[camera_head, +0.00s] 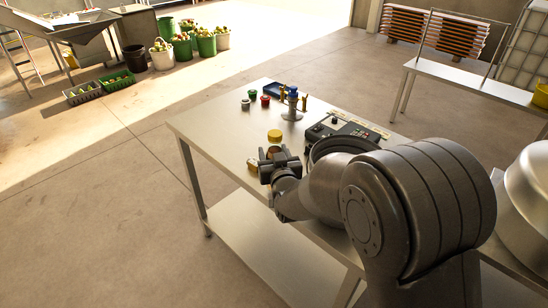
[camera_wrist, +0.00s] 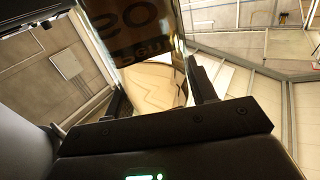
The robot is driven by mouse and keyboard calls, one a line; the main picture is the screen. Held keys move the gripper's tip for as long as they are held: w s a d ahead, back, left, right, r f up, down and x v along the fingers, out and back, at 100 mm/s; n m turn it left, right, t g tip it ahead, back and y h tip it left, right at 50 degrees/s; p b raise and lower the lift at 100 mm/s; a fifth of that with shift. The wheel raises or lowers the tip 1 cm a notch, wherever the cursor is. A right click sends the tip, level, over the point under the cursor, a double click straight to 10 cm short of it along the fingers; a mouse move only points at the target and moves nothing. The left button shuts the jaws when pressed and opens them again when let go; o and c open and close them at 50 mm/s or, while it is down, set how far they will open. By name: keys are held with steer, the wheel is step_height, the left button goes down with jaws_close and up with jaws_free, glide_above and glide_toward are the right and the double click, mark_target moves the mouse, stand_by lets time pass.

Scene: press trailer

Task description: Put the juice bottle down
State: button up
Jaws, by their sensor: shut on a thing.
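My gripper (camera_head: 272,165) is over the near left part of the steel table (camera_head: 222,122).
A blue-topped metal fitting (camera_head: 292,104), red cap (camera_head: 265,101), green cap (camera_head: 252,94), blue tray (camera_head: 273,90) and a control box (camera_head: 340,130) stand farther back. The table's left part is clear. Fruit buckets (camera_head: 206,43) stand on the floor beyond.

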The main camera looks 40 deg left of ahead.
steer(key=shift+f, duration=0.8)
steer(key=o, duration=1.4)
steer(key=shift+f, duration=0.2)
steer(key=v, duration=1.2)
steer(key=shift+r, duration=0.15)
